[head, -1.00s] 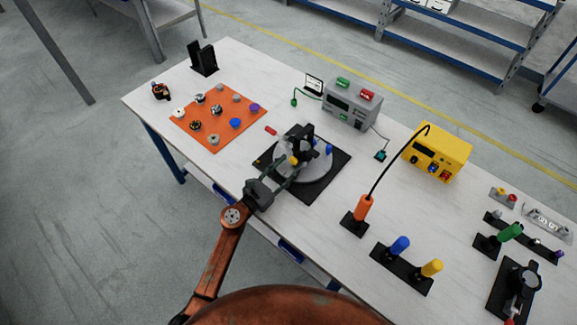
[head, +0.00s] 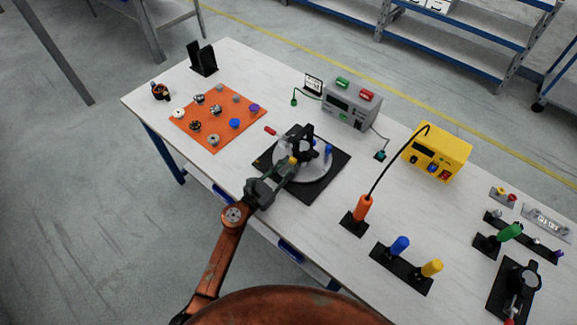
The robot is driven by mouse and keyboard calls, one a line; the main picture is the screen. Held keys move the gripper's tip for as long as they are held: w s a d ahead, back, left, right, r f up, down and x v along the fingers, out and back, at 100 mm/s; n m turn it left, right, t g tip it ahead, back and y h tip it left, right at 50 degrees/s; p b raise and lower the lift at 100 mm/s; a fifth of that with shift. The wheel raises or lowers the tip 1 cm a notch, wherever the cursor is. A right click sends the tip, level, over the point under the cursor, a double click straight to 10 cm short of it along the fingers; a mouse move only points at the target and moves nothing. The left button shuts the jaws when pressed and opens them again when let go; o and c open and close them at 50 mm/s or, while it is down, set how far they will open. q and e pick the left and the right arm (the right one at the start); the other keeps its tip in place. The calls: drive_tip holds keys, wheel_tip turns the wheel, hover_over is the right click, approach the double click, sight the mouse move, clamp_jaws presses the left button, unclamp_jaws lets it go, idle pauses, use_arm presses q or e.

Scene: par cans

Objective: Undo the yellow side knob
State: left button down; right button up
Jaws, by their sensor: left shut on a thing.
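A black par can (head: 304,139) stands on a round grey plate (head: 318,170) over a black square base (head: 313,191) at the middle of the table. The yellow side knob (head: 293,160) is on the can's near side. My left gripper (head: 290,166) reaches in from the lower left and is shut on the yellow side knob, whose tip shows at the fingers' end. A blue knob (head: 328,149) sits on the right side of the can. The knob's thread is hidden. My right gripper is not in view.
An orange mat (head: 184,126) with several small parts lies to the left. A grey box (head: 350,104) and a yellow box (head: 437,153) stand behind. Upright orange (head: 362,208), blue and yellow handles stand to the right. Bare table lies between.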

use_arm(q)
drive_tip(key=n+p, duration=0.1)
drive_tip(key=n, duration=0.3)
drive_tip(key=shift+s+r+p, duration=0.1)
drive_tip(key=shift+p, duration=0.2)
drive_tip(key=shift+n, duration=0.9)
drive_tip(key=c, duration=1.7)
unclamp_jaws()
drive_tip(key=shift+o, duration=0.2)
drive_tip(key=v, duration=1.2)
